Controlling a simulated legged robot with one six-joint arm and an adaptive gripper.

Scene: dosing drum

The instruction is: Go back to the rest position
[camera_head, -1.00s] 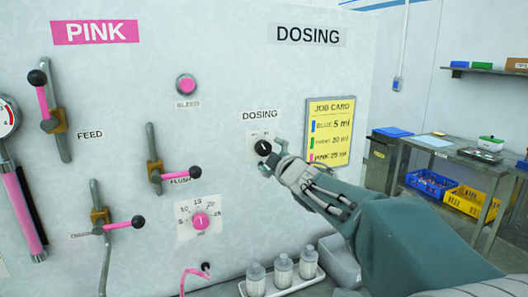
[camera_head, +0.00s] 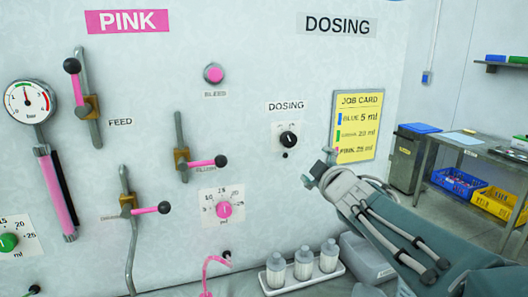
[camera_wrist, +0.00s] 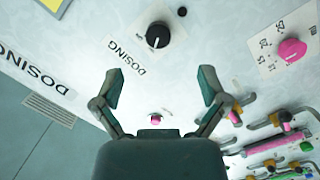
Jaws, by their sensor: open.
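My gripper (camera_head: 319,174) is in front of the white panel, to the right of and below the black dosing knob (camera_head: 288,139), apart from it. In the wrist view my gripper (camera_wrist: 161,88) is open, with two dark fingers spread and nothing between them. The dosing knob (camera_wrist: 158,36) shows there beyond the fingertips, on its white scale plate. The yellow job card (camera_head: 357,126) is on the panel just behind and above my gripper.
A tray (camera_head: 306,280) with white bottles stands below my arm, beside a grey bin (camera_head: 366,258). Pink-handled levers, such as the flush lever (camera_head: 207,163), stick out of the panel at left. A workbench (camera_head: 465,143) is at right.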

